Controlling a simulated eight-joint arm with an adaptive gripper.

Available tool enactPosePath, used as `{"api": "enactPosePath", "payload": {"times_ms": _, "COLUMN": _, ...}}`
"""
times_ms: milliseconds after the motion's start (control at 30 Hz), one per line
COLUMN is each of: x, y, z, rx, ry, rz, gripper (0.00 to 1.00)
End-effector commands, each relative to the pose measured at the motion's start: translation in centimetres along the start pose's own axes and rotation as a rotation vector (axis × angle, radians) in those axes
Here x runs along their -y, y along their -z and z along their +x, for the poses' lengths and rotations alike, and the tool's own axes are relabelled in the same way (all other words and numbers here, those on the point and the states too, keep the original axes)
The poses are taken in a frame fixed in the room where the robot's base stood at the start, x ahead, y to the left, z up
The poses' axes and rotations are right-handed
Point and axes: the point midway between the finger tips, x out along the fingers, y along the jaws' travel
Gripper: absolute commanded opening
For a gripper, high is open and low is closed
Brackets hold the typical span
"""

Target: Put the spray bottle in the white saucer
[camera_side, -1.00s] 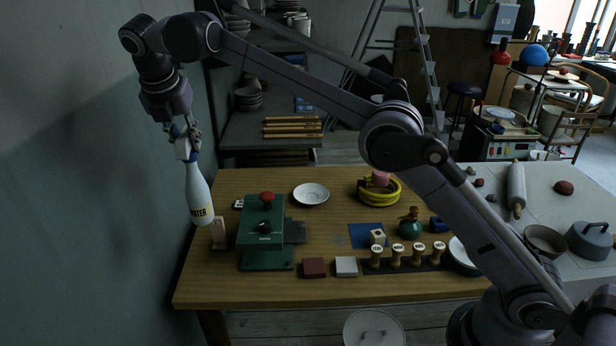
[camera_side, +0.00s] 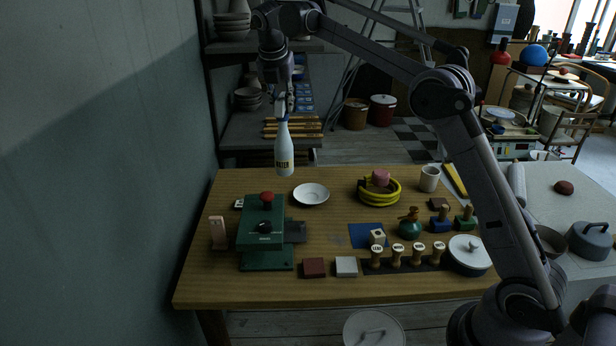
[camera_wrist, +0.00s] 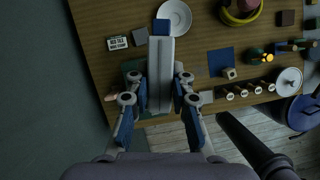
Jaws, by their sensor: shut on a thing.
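The spray bottle (camera_side: 285,150) is white with a dark "WATER" label and hangs upright in the air. My gripper (camera_side: 284,104) is shut on its top end. In the wrist view my gripper (camera_wrist: 160,88) has a finger on each side of the bottle's pale head (camera_wrist: 160,70), which has a blue tip. The white saucer (camera_side: 311,201) lies empty on the wooden table; in the side view the bottle hangs above and left of it. The saucer also shows in the wrist view (camera_wrist: 180,20), beside the blue tip. The bottle's lower body is hidden there.
A green press (camera_side: 265,240) with a red knob stands in front of the saucer. A yellow coil (camera_side: 380,198) lies to the right. Table around the saucer is mostly clear.

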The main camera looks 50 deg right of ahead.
Motion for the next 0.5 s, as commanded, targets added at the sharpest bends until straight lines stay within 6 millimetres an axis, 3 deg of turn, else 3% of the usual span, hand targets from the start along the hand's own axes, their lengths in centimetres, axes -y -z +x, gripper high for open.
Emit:
{"api": "enactPosePath", "payload": {"times_ms": 33, "x": 1.5, "y": -1.4, "z": 0.5, "rx": 0.001, "ry": 0.006, "rz": 0.018, "gripper": 0.0}}
{"api": "enactPosePath", "payload": {"times_ms": 200, "x": 5.6, "y": -4.7, "z": 1.9, "rx": 0.002, "ry": 0.021, "rz": 0.054, "gripper": 0.0}}
{"api": "enactPosePath", "payload": {"times_ms": 500, "x": 10.8, "y": -8.2, "z": 3.4, "rx": 0.006, "ry": 0.038, "rz": 0.099, "gripper": 0.0}}
